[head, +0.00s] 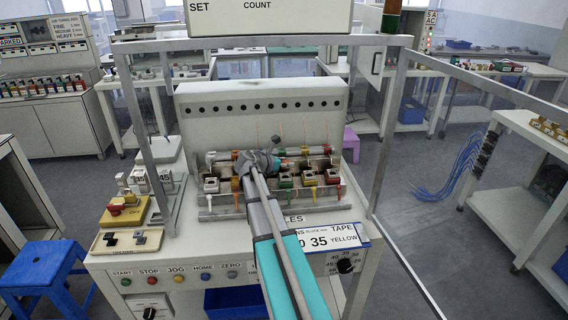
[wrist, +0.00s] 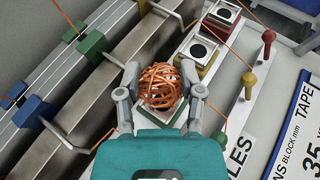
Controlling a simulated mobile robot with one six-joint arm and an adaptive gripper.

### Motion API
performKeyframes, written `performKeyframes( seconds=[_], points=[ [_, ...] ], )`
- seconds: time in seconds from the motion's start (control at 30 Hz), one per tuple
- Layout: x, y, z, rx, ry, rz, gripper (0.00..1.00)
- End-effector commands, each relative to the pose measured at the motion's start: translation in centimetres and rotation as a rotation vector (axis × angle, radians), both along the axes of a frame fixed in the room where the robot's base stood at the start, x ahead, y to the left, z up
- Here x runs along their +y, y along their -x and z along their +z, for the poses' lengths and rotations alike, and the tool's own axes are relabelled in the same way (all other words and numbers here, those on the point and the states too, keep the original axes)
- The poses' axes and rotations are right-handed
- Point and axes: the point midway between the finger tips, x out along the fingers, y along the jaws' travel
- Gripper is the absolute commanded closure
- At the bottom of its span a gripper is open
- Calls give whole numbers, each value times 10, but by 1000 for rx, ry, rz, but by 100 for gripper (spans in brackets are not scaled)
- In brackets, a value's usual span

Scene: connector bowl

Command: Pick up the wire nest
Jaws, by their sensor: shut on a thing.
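The wire nest (wrist: 162,86) is a rough ball of tangled orange wire. In the wrist view it sits between the two grey fingers of my gripper (wrist: 160,78), which is shut on it. Below the nest a pale square-rimmed block (wrist: 164,118) partly shows; I cannot tell whether the nest touches it. In the head view my gripper (head: 258,162) is over the middle of the row of connector blocks on the bench, and the nest is hidden behind it.
More square blocks (wrist: 201,52) with dark openings stand in the row. Red and yellow knobs (wrist: 268,36) stand beside it. Metal rails with blue and green clamps (wrist: 95,43) run alongside, with loose orange wires. Metal posts (head: 384,130) frame the bench (head: 125,262).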

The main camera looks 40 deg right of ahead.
Motion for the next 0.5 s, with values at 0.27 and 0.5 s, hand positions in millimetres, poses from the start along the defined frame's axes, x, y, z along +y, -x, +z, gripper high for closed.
performKeyframes(
  seconds=[0.27,0.5],
  points=[
    [1,31,39,0,0,-1,76],
    [2,60,65,0,0,-2,76]
  ],
)
